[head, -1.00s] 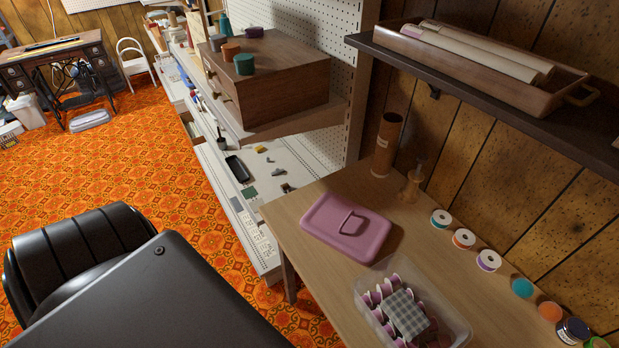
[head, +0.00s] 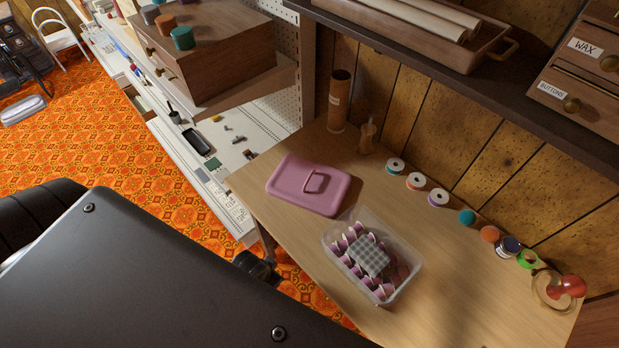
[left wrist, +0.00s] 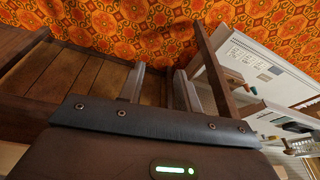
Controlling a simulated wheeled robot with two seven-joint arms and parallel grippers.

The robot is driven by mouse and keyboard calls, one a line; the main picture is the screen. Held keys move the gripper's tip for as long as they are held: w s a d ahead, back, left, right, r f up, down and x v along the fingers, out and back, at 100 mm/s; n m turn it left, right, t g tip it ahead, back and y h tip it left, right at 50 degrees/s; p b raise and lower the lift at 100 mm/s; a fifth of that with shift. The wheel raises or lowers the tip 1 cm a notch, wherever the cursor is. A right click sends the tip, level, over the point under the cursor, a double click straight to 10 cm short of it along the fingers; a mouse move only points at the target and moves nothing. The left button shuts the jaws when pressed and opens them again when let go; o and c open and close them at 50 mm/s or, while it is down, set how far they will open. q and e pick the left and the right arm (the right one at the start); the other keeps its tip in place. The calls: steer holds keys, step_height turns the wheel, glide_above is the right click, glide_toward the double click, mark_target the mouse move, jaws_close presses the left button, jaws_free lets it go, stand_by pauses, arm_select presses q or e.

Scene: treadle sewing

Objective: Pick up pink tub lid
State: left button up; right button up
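The pink tub lid (head: 290,192) lies flat on the wooden table, with its raised loop handle (head: 314,182) on top. Just in front of it stands a clear tub (head: 408,290) holding pink-purple pieces and a grey checked piece. My left gripper (left wrist: 158,78) shows in the left wrist view with its two fingers apart and nothing between them. Orange carpet and wooden parts lie beyond it, and the lid is not in that view. No gripper is recognisable in the head view, and my right gripper is not seen.
The wooden table (head: 455,270) has thread spools (head: 438,198) along its back edge. A dark shelf (head: 430,75) overhangs the back. My dark body covers the lower left.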

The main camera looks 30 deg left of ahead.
arm_select(q)
steer(key=w+d+r+n+t+p, duration=0.1)
steer(key=w+r+t+p, duration=0.3)
steer(key=r, duration=1.2)
steer(key=n+t+b, duration=0.2)
steer(key=t, duration=0.1)
glide_toward(300, 197)
steer(key=shift+s+d+f, duration=0.3)
steer(key=shift+s+d, duration=0.15)
steer(key=shift+d, duration=0.1)
steer(key=shift+s+d+f, duration=0.25)
steer(key=shift+s+d, duration=0.2)
steer(key=shift+d, duration=0.1)
steer(key=w+t, duration=0.1)
steer(key=w+a+t, duration=0.1)
steer(key=w+r+n, duration=0.1)
steer(key=shift+w+a+t+p, duration=0.2)
steer(key=shift+a+t+p, duration=0.1)
steer(key=shift+t, duration=0.1)
steer(key=shift+w+a+r+t, duration=0.35)
steer(key=shift+w+t, duration=0.05)
steer(key=shift+w, duration=0.05)
steer(key=x, duration=0.5)
steer(key=shift+w+f+p, duration=0.2)
steer(key=shift+w+p, duration=0.05)
steer(key=shift+p, duration=0.1)
